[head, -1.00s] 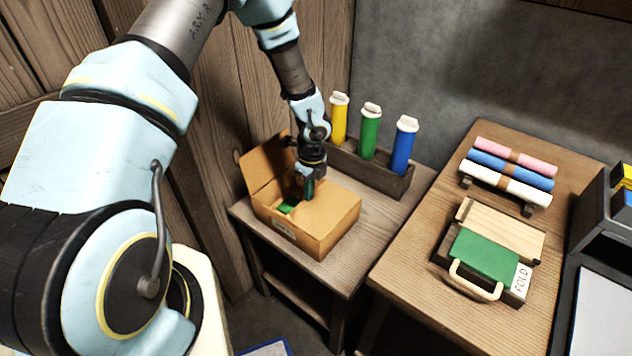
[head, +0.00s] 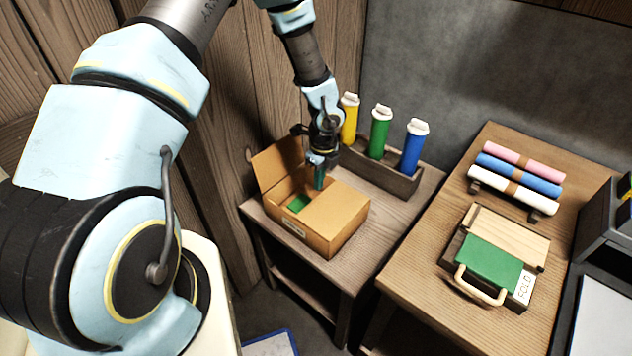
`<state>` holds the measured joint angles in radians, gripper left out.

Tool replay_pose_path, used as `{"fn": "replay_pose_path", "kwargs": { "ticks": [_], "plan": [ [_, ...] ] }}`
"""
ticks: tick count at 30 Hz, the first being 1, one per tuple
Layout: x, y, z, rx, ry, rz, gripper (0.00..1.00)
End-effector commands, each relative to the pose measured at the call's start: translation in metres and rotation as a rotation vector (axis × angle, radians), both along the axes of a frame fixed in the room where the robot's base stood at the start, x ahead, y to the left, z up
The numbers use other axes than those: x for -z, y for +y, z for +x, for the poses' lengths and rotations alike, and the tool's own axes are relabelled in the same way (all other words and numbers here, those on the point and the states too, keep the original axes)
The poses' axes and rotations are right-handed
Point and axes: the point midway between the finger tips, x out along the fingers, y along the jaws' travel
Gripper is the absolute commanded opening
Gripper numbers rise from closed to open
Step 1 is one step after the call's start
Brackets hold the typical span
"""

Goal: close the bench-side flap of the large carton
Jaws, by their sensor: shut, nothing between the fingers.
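The large carton (head: 347,236) is an open-topped brown box on the small wooden table. Its left flap (head: 279,165) stands up, leaning outward. The flap on the side toward the right-hand bench (head: 338,208) lies about flat across the right part of the top. A green item (head: 299,203) shows inside through the opening on the left. My gripper (head: 319,186) is shut and empty, pointing down at the back of the opening, by the inner edge of the flat flap. I cannot tell whether it touches the flap.
A wooden rack (head: 385,173) with yellow, green and blue tubes stands close behind the carton. The right-hand bench (head: 410,262) holds a wooden press with green cloth (head: 488,260) and several rolls (head: 518,175). A wooden wall is close on the left.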

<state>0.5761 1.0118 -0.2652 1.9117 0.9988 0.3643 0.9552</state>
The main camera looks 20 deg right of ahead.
Motion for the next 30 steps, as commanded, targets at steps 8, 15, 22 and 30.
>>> {"fn": "replay_pose_path", "kwargs": {
  "ticks": [8, 15, 22, 30],
  "plan": [
    [-0.062, -0.003, -0.002, -0.004, -0.004, -0.003, 0.0],
    [-0.101, -0.003, -0.002, -0.003, -0.002, -0.002, 0.0],
    [-0.112, -0.003, -0.003, -0.002, 0.0, 0.0, 0.0],
    [-0.147, 0.064, 0.011, -0.404, -0.025, -0.003, 0.0]
  ]
}}
